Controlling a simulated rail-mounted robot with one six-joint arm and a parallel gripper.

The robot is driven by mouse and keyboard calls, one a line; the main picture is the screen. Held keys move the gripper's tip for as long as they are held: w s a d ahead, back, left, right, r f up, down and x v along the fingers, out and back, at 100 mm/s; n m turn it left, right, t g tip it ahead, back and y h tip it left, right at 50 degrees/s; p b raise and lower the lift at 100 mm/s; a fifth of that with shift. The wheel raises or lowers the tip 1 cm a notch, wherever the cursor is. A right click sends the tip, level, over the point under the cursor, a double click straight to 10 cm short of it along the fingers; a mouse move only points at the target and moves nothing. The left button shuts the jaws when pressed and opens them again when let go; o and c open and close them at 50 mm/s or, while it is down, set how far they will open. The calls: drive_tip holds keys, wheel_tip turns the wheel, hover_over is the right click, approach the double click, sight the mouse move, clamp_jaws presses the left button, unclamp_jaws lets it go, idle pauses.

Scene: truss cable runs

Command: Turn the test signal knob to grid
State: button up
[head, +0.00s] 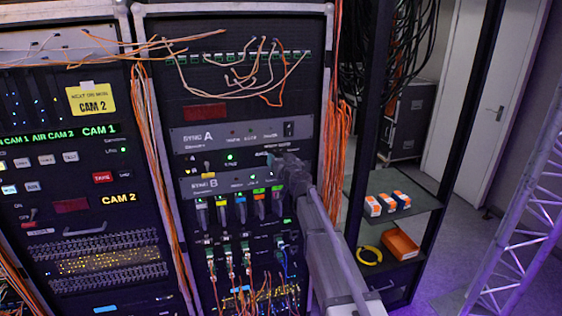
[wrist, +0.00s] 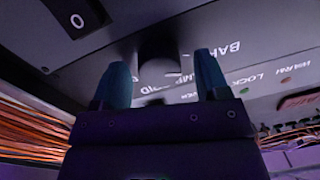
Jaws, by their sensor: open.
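The test signal knob (wrist: 158,52) is a dark round knob on a grey panel in the wrist view. Labels around it appear upside down; one seems to read BARS, and the lettering behind my fingers is partly hidden. I cannot tell which label the knob points to. My gripper (wrist: 162,66) is open, with one teal finger on each side of the knob and visible gaps between. I cannot tell how deep the fingers reach. In the head view my gripper (head: 281,160) is at the right end of the SYNC B panel (head: 216,185) and hides the knob.
The SYNC A panel (head: 230,136) with a switch sits just above. Orange cables (head: 337,120) hang at the rack's right edge. Patch cables (head: 240,275) fill the lower rack. A shelf (head: 420,205) with small orange-and-white boxes stands to the right.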

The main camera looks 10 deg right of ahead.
drive_tip(key=c, duration=0.9)
drive_tip(key=shift+m, duration=0.4)
drive_tip(key=m, duration=0.5)
drive_tip(key=m+b, duration=0.1)
drive_tip(key=m, duration=0.5)
drive_tip(key=m+h, duration=0.1)
drive_tip(key=m, duration=0.5)
drive_tip(key=shift+d+f+t, duration=0.1)
drive_tip(key=shift+f+t, duration=0.15)
drive_tip(key=shift+t, duration=0.05)
drive_tip(key=shift+m, duration=0.4)
